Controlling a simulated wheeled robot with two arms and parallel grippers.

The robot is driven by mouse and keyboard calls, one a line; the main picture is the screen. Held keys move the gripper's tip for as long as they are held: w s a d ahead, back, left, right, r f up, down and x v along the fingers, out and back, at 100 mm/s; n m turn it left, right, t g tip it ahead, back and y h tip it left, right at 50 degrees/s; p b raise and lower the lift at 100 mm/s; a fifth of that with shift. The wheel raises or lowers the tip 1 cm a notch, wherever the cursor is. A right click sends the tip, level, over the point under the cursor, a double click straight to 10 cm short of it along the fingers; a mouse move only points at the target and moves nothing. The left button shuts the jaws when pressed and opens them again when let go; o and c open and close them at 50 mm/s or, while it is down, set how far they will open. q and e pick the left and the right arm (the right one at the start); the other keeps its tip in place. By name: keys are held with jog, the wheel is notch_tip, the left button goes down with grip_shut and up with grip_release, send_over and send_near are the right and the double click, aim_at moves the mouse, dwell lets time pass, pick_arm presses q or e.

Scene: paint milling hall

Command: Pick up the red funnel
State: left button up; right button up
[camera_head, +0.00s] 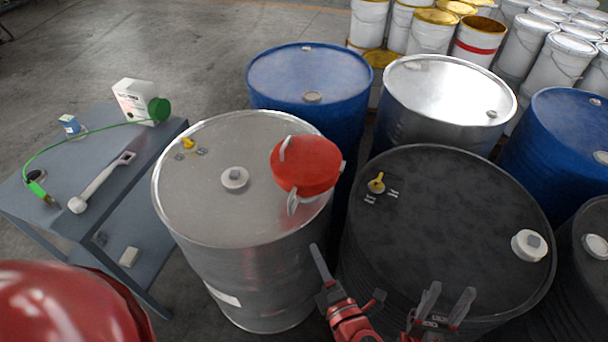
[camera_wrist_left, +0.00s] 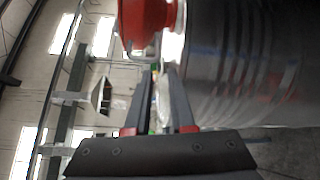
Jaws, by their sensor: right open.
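The red funnel (camera_head: 306,163) sits on top of the silver drum (camera_head: 215,195), near its right edge. It is a wide red piece with grey metal parts at its sides. In the left wrist view the funnel (camera_wrist_left: 145,20) shows at the top, beyond my fingertips. My left gripper (camera_head: 348,274) is open and empty, in front of the drums, below and right of the funnel and apart from it. In the left wrist view the gripper (camera_wrist_left: 163,75) has a gap between its fingers. My right gripper (camera_head: 448,297) is open and empty, in front of the black drum.
The black drum (camera_head: 430,215) stands right of the silver one, and blue drums (camera_head: 310,75) stand behind and at right. White buckets (camera_head: 430,35) stand behind.

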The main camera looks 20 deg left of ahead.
pick_arm(q)
jog(key=p+x, duration=0.1)
jog(key=x, duration=0.3)
jog(key=p+x, duration=0.1)
jog(key=x, duration=0.4)
jog(key=p+x, duration=0.2)
jog(key=x, duration=0.2)
jog(key=shift+w+a+r, duration=0.15)
jog(key=shift+w+r, duration=0.05)
jog(key=shift+r, duration=0.1)
jog(key=shift+w+a+f, duration=0.1)
jog(key=shift+w+a, duration=0.05)
grip_shut()
dwell(0.7)
